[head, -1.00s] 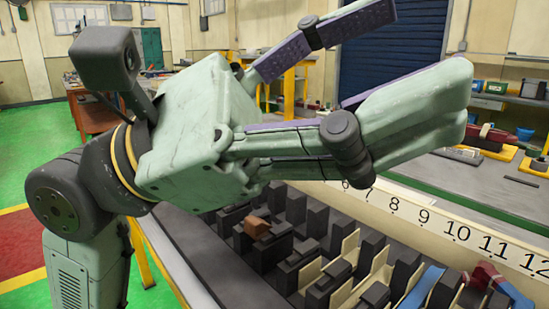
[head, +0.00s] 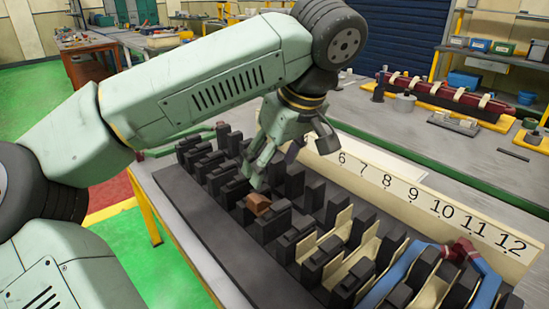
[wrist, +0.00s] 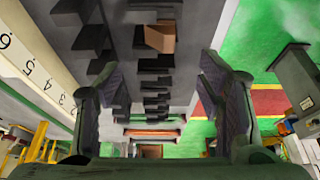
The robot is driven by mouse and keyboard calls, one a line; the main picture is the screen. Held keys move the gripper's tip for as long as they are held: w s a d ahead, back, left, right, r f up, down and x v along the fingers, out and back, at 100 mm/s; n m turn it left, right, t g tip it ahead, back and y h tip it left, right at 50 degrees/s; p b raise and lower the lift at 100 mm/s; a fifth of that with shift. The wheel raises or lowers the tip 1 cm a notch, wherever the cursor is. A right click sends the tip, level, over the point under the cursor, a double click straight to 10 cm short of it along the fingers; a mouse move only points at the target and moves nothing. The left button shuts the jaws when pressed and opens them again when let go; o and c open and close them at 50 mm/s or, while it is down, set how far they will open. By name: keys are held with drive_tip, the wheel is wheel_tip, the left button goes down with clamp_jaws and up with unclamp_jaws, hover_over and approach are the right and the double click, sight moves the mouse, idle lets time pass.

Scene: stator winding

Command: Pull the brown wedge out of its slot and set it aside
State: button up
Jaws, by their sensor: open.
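The brown wedge (head: 258,203) sits among the dark teeth of the stator block (head: 185,200), its top standing above the slot. In the wrist view the wedge (wrist: 160,38) shows near the top, between the lines of my two fingers but beyond their tips. My gripper (head: 262,182) points down just behind the wedge in the head view, apart from it as far as I can tell. In the wrist view my gripper (wrist: 152,85) is open, with nothing between its fingers. The wedge's lower part is hidden in the slot.
A numbered strip (head: 420,200) runs along the block's far side.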

sight(261, 197)
drive_tip(key=p+x, duration=0.2)
drive_tip(key=x, duration=0.8)
drive_tip(key=shift+w+f, duration=0.1)
drive_tip(key=shift+f, duration=0.3)
drive_tip(key=shift+d, duration=0.1)
drive_tip(key=c, duration=1.2)
